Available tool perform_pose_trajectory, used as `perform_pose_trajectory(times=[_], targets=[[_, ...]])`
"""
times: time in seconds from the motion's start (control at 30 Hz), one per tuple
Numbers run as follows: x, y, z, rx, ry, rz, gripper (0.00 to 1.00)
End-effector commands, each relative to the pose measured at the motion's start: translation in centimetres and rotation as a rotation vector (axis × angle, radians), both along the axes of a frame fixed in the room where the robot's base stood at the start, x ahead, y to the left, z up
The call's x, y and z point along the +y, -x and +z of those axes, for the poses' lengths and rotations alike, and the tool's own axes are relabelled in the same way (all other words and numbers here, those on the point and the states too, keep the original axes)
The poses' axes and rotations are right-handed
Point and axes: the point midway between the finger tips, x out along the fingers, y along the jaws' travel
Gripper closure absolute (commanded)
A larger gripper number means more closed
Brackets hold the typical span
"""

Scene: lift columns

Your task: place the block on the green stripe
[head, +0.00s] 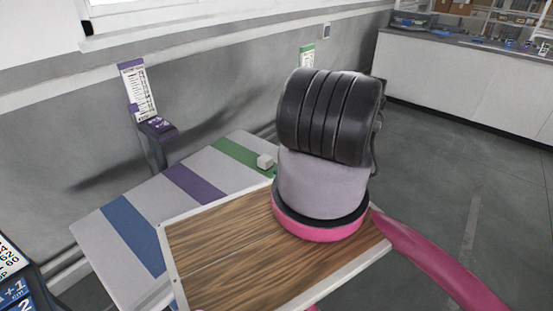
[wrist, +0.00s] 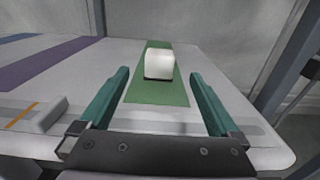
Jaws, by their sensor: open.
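The block (head: 265,161) is a small white cube. It sits on the green stripe (head: 236,152) of a light grey striped platform. In the wrist view the block (wrist: 159,64) rests on the far part of the green stripe (wrist: 157,93), with bare green in front of it. My gripper (wrist: 158,76) is open, its two teal fingers on either side of the stripe. The block is centred between the fingers, around and just beyond their tips, and neither finger touches it. In the head view my arm hides the gripper.
The platform also bears a purple stripe (head: 195,184) and a blue stripe (head: 132,234). A small grey piece (wrist: 47,116) sits near its close edge. Upright grey posts flank the platform. A wall (head: 220,85) with label strips stands behind.

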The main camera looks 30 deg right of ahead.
Motion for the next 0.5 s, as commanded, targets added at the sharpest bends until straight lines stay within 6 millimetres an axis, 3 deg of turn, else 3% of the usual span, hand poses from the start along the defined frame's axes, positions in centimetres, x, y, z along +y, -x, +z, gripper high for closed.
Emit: perform_pose_trajectory(times=[0.3,0.37,0.5], targets=[[-0.1,-0.1,0.7,-0.004,0.009,0.019,0.03],[-0.1,-0.8,1.9,-0.012,0.023,0.050,0.03],[0.4,-3.4,7.1,-0.033,0.092,0.195,0.03]])
